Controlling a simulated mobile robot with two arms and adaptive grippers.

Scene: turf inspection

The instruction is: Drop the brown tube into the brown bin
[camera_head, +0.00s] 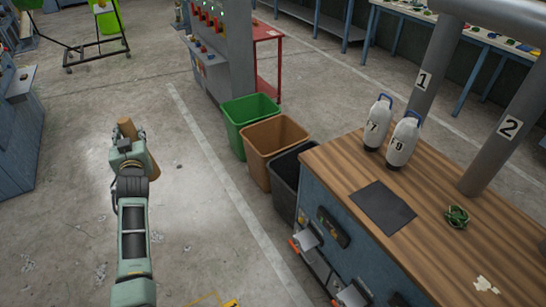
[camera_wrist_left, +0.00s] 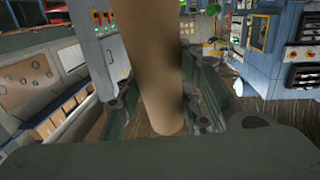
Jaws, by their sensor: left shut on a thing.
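The brown tube (camera_head: 128,129) is held upright but tilted in my left gripper (camera_head: 136,148), over the open floor at the left in the head view. The tube (camera_wrist_left: 157,65) fills the middle of the left wrist view, between the two fingers, and the gripper is shut on it. The brown bin (camera_head: 275,141) stands on the floor to the right of the gripper, between a green bin and a black bin. Its top is open. The tube is well apart from the bin. My right gripper is in neither view.
The green bin (camera_head: 247,115) and the black bin (camera_head: 287,185) stand close beside the brown one. A wooden-topped workbench (camera_head: 440,218) with two white bottles (camera_head: 402,142) is at the right. A grey machine panel (camera_head: 236,55) stands behind the bins. The floor between gripper and bins is clear.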

